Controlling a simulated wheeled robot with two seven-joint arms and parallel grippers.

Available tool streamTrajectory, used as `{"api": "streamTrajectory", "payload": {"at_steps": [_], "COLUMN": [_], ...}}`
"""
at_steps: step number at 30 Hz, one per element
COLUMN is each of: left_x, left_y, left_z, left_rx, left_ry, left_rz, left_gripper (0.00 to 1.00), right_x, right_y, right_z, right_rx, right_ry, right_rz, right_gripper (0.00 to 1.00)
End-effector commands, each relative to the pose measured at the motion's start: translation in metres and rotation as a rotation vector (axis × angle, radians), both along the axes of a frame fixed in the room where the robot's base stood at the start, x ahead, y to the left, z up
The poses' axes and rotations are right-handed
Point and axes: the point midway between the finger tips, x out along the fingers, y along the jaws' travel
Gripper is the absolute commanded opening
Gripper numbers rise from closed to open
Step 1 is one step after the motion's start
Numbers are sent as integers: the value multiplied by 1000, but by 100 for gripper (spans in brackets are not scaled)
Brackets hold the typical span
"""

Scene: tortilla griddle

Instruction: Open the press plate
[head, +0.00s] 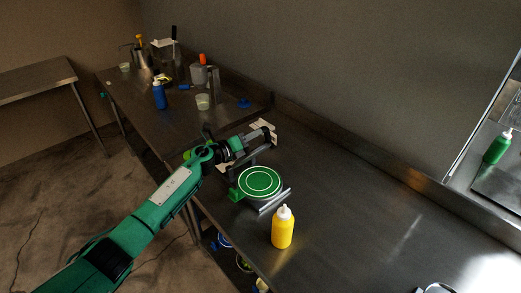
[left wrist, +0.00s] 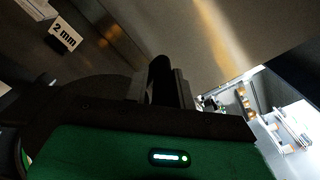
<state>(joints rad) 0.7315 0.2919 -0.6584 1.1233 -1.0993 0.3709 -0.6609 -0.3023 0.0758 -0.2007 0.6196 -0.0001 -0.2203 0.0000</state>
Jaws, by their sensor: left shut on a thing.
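The tortilla press (head: 260,181) stands on the steel counter in the middle of the head view. Its round green face with a white ring shows from above, and a grey bar lies along its front right side. My left gripper (head: 264,132) is above and behind this green face. In the left wrist view, my left gripper (left wrist: 163,85) is shut on a dark bar-like part, which looks like the press handle. The arm and gripper hide part of the press, so the press plate's exact angle cannot be told. My right gripper is not in view.
A yellow bottle (head: 283,228) stands close in front of the press. A blue bottle (head: 159,96) and several containers are on the far counter. A green bottle (head: 497,147) is at the right. A "2 mm" card (left wrist: 65,35) shows in the wrist view. The counter right of the press is clear.

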Motion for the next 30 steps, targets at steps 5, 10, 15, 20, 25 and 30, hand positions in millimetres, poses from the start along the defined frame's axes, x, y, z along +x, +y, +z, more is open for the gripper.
{"api": "streamTrajectory", "payload": {"at_steps": [5,10,15,20,25,30], "left_x": [27,51,74,90,102,109], "left_y": [24,49,71,87,100,107], "left_z": [17,20,20,17,16,15], "left_rx": [-121,-235,-341,-418,-478,-514], "left_ry": [109,223,328,406,464,500], "left_rz": [2,2,2,1,1,-1], "left_gripper": [0,0,0,0,0,0], "right_x": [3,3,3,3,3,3], "right_y": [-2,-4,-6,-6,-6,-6], "right_z": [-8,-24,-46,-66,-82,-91], "right_rx": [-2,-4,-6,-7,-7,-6], "right_ry": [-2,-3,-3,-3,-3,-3], "right_rz": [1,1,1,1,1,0], "right_gripper": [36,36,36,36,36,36]}}
